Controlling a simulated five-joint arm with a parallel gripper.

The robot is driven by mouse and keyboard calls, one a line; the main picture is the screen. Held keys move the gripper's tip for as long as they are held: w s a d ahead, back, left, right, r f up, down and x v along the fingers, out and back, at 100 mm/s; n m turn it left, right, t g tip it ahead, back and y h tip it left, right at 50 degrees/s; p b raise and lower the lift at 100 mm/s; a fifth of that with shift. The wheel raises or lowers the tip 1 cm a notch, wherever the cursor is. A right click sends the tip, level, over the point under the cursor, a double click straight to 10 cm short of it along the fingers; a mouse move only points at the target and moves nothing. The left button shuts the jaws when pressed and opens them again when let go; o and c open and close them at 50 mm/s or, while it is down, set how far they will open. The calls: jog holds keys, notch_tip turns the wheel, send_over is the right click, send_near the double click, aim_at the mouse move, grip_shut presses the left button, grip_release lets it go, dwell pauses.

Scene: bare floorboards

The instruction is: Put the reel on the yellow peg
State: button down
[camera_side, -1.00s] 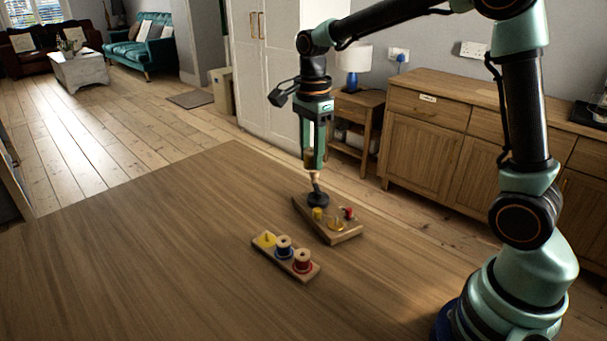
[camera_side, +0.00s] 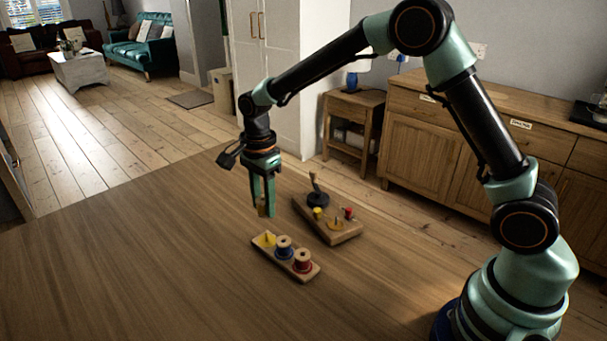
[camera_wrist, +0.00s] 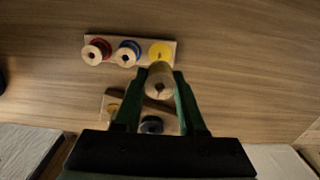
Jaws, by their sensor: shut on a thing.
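My gripper (camera_side: 264,212) is shut on a pale wooden reel (camera_wrist: 160,84). In the side view the reel shows as a small tan patch between the fingers, partly hidden by them. The rack (camera_side: 313,276) is a small wooden board on the table. The yellow peg (camera_side: 266,239) stands at its far left end on a yellow patch and is bare; it also shows in the wrist view (camera_wrist: 160,51). The held reel is in the air above this end, apart from the rack. A reel over blue (camera_side: 284,248) and a reel over red (camera_side: 302,260) stand beside the peg.
A second wooden board (camera_side: 345,236) lies just behind the rack. It carries a black base with a tilted lever (camera_side: 316,195), a yellow knob (camera_side: 318,213) and a red piece (camera_side: 349,213). The table left of the rack is clear.

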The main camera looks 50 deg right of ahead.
jog(key=shift+f, duration=2.35)
jog(key=shift+f, duration=1.7)
jog(key=shift+c, duration=2)
grip_release()
jog(key=shift+r, duration=3.5)
